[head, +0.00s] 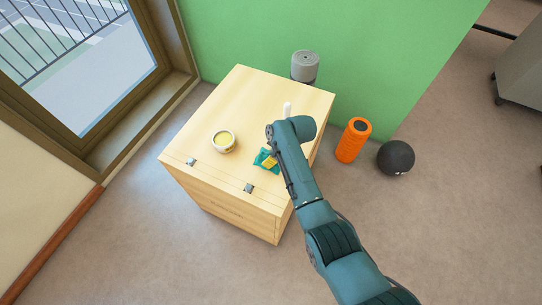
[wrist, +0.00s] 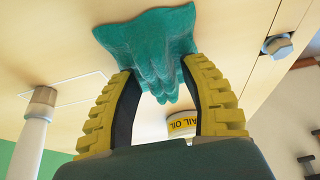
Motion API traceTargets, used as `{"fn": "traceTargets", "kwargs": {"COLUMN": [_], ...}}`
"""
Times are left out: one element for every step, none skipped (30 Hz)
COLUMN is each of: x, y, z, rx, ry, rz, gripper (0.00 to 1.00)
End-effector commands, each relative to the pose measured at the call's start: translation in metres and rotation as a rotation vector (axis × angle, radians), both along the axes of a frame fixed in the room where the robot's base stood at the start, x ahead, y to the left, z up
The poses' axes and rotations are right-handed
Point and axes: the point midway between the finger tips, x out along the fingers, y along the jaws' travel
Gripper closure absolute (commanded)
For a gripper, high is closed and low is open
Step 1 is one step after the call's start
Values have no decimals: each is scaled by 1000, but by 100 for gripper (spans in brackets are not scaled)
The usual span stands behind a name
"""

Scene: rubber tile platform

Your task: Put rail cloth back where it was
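The teal rail cloth (head: 260,157) lies crumpled on top of the pale wooden box (head: 240,90), near its middle. In the wrist view the cloth (wrist: 145,38) spreads on the box top, with a bunched, folded peak rising between my fingers. My gripper (wrist: 158,68) has yellow ribbed fingers, standing apart on either side of this peak. A small gap shows beside the right finger, so I see no firm pinch. In the head view my gripper (head: 270,162) is at the cloth, partly hidden by my wrist.
A round tin (head: 223,141) stands left of the cloth; its rail oil label (wrist: 183,125) shows in the wrist view. A white bottle-like object (head: 287,108) stands behind. An orange roller (head: 353,140) and black ball (head: 396,158) are on the floor.

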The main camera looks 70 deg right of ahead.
Motion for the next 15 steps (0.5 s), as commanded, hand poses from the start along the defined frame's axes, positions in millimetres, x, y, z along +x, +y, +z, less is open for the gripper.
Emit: {"fn": "traceTargets", "kwargs": {"x": [0, 0, 0, 0, 0, 0, -1, -2, -5, -7, -10, -14, -17, -21, -24], "y": [0, 0, 0, 0, 0, 0, 0, -1, 0, 0, 0, 0, 0, 0, 0], "z": [0, 0, 0, 1, 2, 6, 9, 13, 20, 26, 34, 43, 52, 58, 69], "rx": [0, 0, 0, 0, -1, -1, -2, -2, -2, -2, -3, -2, -3, -1, -3], "ry": [0, 0, 0, 0, -1, -1, -1, -2, -1, -2, -3, -2, -3, -2, -3], "rz": [0, 0, 0, 0, 0, 0, -1, -1, -2, -2, -1, -2, -2, -3, -2], "gripper": [56, 56, 56, 56, 56, 56, 56, 56, 56, 56, 56, 56, 56, 56, 56]}}
